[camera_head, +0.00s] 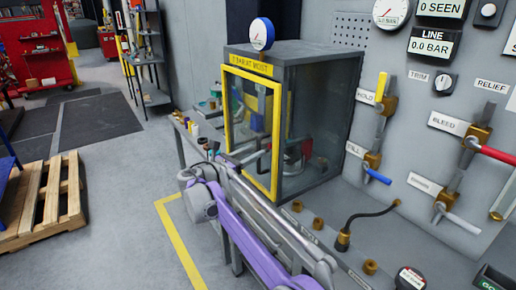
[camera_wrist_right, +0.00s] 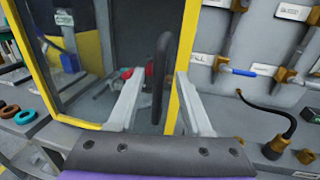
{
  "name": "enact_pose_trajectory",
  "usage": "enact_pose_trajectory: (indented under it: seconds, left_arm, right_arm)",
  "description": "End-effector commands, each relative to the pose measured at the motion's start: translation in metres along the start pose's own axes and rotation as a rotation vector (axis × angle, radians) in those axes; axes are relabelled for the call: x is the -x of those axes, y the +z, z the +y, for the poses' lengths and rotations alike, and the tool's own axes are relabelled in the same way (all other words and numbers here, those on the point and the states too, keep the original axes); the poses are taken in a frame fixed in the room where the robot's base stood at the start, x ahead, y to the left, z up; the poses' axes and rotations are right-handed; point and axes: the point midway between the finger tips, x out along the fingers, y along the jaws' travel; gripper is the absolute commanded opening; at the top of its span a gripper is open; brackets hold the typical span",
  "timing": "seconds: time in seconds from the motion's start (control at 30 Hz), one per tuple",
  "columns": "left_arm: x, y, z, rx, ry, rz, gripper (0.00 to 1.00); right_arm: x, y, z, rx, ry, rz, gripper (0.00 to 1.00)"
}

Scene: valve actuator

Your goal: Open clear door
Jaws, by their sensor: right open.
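The clear door (camera_head: 276,140) has a yellow frame and sits on the front of a grey test cabinet (camera_head: 325,75); it looks shut. Its yellow frame also shows in the right wrist view (camera_wrist_right: 186,60). A dark curved handle (camera_wrist_right: 160,75) stands out from the door near the frame's right side. My right gripper (camera_wrist_right: 158,78) is open, with one finger on each side of the handle; I cannot tell whether they touch it. In the head view, the right gripper (camera_head: 247,152) is in front of the door's lower half. My left gripper is not in view.
A gauge (camera_head: 262,34) stands on the cabinet top. Right of the cabinet, the wall panel carries valves with coloured levers (camera_head: 378,176). Brass fittings and a black hose (camera_head: 370,214) are on the bench. A wooden pallet (camera_head: 42,200) lies at left; floor between is clear.

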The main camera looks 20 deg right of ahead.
Motion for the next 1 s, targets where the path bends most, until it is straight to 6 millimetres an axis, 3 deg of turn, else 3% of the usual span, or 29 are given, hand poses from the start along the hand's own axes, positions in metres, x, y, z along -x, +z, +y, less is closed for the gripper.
enact_pose_trajectory:
  seconds: [0.2, 0.57, 0.87, 1.0]
  left_arm:
    - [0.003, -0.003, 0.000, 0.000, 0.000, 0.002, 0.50]
    - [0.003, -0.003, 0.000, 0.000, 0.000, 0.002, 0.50]
    - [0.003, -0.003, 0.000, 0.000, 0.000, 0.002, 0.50]
    - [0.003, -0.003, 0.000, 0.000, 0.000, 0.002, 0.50]
  right_arm:
    - [-0.028, 0.001, 0.000, -0.001, -0.001, 0.000, 0.50]
    - [-0.034, 0.000, 0.000, -0.001, 0.000, 0.001, 0.50]
    - [-0.033, 0.000, 0.000, -0.001, 0.000, 0.001, 0.00]
    - [-0.033, 0.000, 0.000, -0.001, 0.000, 0.001, 0.00]
